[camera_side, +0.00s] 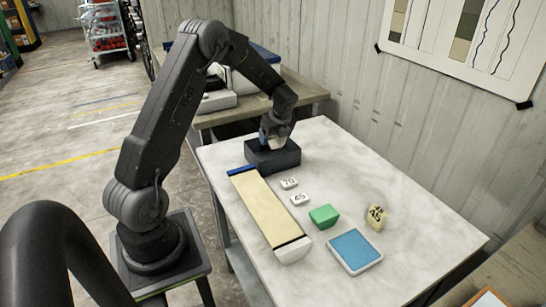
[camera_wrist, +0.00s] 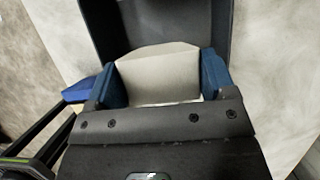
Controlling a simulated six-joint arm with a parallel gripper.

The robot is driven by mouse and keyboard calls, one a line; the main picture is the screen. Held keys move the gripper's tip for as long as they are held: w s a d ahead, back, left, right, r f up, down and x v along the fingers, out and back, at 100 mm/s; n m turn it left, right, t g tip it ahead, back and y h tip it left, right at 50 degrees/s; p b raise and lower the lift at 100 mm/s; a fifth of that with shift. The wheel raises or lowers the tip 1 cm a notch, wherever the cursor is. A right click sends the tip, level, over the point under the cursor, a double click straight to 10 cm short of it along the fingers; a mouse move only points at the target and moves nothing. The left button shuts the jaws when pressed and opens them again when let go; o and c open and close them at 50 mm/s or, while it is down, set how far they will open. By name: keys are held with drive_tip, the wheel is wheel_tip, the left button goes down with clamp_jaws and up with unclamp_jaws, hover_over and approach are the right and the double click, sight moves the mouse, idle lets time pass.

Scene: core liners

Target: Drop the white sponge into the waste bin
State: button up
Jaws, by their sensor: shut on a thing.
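My gripper (camera_side: 271,138) is shut on the white sponge, above the dark box-shaped waste bin (camera_side: 273,159) at the table's far left. In the wrist view the white sponge (camera_wrist: 157,76) sits between the two blue fingertips of my gripper (camera_wrist: 158,80), with the dark walls of the bin (camera_wrist: 222,28) around and beyond it. In the side view only a small pale part of the sponge (camera_side: 273,143) shows at the bin's opening. I cannot tell how deep in the bin it is.
A long cream core liner (camera_side: 262,205) with a blue end lies in front of the bin.

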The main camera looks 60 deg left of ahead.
drive_tip(key=shift+f, duration=1.15)
drive_tip(key=o, duration=0.8)
drive_tip(key=shift+o, duration=0.2)
drive_tip(key=shift+r, duration=0.15)
drive_tip(key=v, duration=1.3)
drive_tip(key=shift+d+r, duration=0.2)
drive_tip(key=shift+r, duration=0.05)
